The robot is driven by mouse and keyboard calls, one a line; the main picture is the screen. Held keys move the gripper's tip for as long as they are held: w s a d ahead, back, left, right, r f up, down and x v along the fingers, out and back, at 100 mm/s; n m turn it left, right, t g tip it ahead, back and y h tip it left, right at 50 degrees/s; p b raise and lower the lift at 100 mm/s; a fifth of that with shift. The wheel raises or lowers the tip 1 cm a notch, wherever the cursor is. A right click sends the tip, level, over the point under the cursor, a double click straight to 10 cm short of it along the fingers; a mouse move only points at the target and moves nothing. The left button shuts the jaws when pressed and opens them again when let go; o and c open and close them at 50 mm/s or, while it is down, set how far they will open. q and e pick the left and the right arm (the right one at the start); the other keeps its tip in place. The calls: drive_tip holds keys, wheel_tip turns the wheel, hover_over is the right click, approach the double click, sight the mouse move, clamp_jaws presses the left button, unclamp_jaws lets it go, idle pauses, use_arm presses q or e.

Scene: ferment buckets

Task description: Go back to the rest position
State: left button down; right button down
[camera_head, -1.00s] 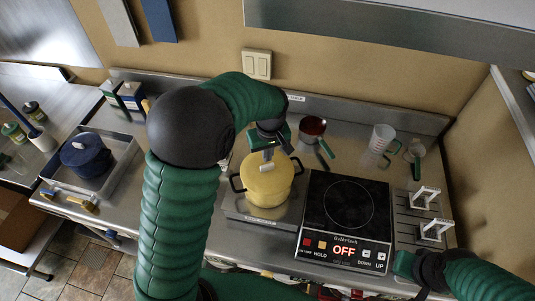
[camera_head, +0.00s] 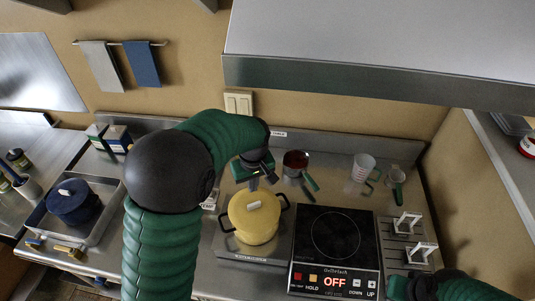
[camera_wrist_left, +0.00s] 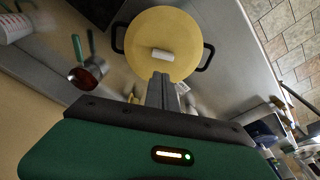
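My left gripper (camera_head: 262,182) is above and behind the yellow pot (camera_head: 254,222), clear of the lid's white handle (camera_head: 253,205). In the left wrist view its two fingers (camera_wrist_left: 162,88) are together with nothing between them. The lidded yellow pot (camera_wrist_left: 163,42) lies beyond the fingertips there. My right gripper (camera_head: 414,287) is low at the right front, near the cooktop; its fingers are not clear.
The black induction cooktop (camera_head: 333,236) reads OFF. A blue pot (camera_head: 74,203) sits in a metal tray (camera_head: 111,196) at left. A red-filled pan (camera_head: 295,160) and a measuring cup (camera_head: 363,168) stand at the back. A range hood (camera_head: 370,80) hangs overhead.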

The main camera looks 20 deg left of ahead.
use_arm(q)
drive_tip(key=s+d+f+m+t+h, duration=0.1)
drive_tip(key=s+d+m, duration=0.1)
drive_tip(key=s+m, duration=0.45)
drive_tip(key=s+d+m, duration=0.3)
drive_tip(key=s, duration=0.6)
wheel_tip(320, 180, down, 16)
drive_tip(key=b, duration=1.5)
drive_tip(key=shift+a+r, duration=0.15)
